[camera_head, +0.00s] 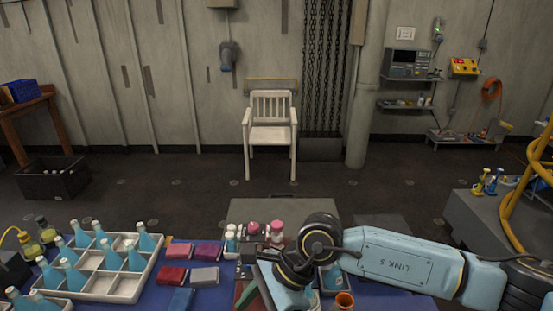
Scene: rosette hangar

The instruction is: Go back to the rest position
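My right arm comes in from the right, with a pale blue link marked "LINK 5" and dark round wrist joints over the table's front middle. The wrist covers part of the table, and I cannot make out the fingers of my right gripper or whether they hold anything. My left arm and gripper are not in view.
Small bottles with white and pink caps (276,231) stand close left of my wrist. An orange-brown cup (344,301) is just below my arm. A white chair (270,131) stands by the back wall. A grey bench (478,217) with yellow rails is at right.

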